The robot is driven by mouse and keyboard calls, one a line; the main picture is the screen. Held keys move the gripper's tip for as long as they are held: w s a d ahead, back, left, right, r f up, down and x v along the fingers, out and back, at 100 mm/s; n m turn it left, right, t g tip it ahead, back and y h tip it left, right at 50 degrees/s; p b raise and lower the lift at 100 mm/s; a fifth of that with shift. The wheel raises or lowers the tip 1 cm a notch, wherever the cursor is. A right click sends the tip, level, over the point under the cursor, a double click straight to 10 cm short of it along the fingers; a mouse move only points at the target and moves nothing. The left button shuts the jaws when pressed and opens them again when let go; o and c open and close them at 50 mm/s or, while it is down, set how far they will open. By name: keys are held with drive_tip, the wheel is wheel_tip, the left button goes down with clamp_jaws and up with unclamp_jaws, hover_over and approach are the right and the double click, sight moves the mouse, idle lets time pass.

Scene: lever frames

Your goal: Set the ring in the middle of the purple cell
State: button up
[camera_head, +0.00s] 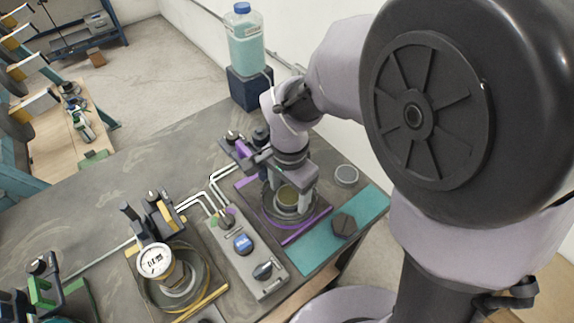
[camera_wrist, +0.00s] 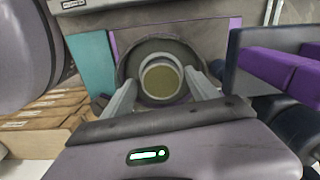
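The purple cell (camera_head: 290,237) is a dark square plate with purple edging and a round grey seat in its middle; its purple edge also shows in the wrist view (camera_wrist: 234,24). A pale grey ring (camera_wrist: 145,83) with an olive centre appears over the middle of that seat; it also shows in the head view (camera_head: 279,200). My gripper (camera_head: 287,195) points down over the cell. In the wrist view my gripper's fingers (camera_wrist: 161,80) stand on either side of the ring. I cannot tell whether they touch it, nor whether the ring rests on the seat.
A purple-handled clamp (camera_head: 245,148) stands at the cell's back left. A teal strip (camera_head: 325,262), dark hexagonal piece (camera_head: 343,225) and small round dish (camera_head: 346,175) lie right.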

idle(0.3)
wheel_tip(320, 180, up, 18)
drive_tip(key=p, duration=0.7)
drive_tip(key=shift+f, duration=0.25)
drive_tip(key=s+d+n+t+y+b, duration=0.2)
drive_tip(key=s+d+n+t+b, duration=0.2)
drive_tip(key=s, duration=0.7)
drive_tip(key=d+r+n+t, duration=0.1)
drive_tip(key=d, duration=0.1)
drive_tip(key=shift+d+t, duration=0.35)
drive_tip(key=shift+t, duration=0.05)
